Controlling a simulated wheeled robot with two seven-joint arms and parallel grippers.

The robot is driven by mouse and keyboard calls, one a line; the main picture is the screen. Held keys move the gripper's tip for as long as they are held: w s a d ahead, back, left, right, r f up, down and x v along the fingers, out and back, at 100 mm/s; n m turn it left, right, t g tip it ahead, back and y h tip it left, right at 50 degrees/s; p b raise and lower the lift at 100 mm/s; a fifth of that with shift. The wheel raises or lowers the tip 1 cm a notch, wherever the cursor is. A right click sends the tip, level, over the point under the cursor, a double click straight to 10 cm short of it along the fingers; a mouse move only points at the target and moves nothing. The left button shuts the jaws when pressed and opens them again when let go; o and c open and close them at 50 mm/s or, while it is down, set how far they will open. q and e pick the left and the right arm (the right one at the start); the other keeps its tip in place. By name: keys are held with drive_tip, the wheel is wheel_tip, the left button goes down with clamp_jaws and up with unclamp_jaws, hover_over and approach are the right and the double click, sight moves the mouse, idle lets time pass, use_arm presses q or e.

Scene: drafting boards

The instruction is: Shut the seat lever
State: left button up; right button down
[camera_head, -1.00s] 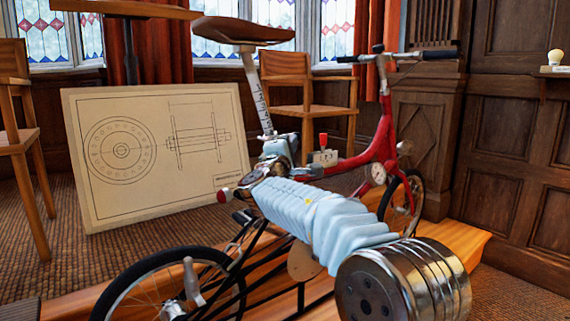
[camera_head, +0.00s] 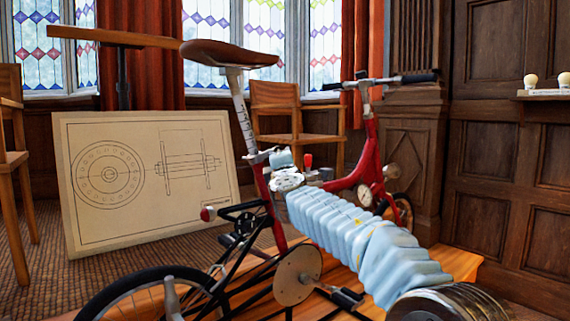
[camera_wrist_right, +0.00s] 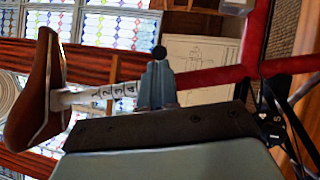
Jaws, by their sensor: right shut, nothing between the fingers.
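The folding bicycle has a brown saddle (camera_head: 228,54) on a silver numbered seat post (camera_head: 243,112), which enters a red seat tube (camera_head: 268,200). The seat lever is small and hard to make out at the clamp where post meets tube. My right gripper (camera_head: 282,158) is shut and empty, just right of this clamp. In the right wrist view the shut fingers (camera_wrist_right: 157,85) cover the clamp area beside the seat post (camera_wrist_right: 100,97). A dark round knob (camera_wrist_right: 159,52) shows just past the fingertips, perhaps the lever's end; contact cannot be told. My left gripper is out of view.
Handlebars (camera_head: 385,80) and a red front stem (camera_head: 371,150) stand right of the gripper. A red-tipped knob (camera_head: 308,160) is close by. A drawing board (camera_head: 145,180) leans behind, with a wooden chair (camera_head: 295,115) at the back.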

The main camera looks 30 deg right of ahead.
drive_tip(key=s+d+b+v, duration=0.1)
drive_tip(key=d+v, duration=0.1)
drive_tip(key=v, duration=0.8)
drive_tip(key=shift+s+r+b, duration=0.2)
drive_tip(key=shift+s+b, duration=0.1)
drive_tip(key=shift+s, duration=0.05)
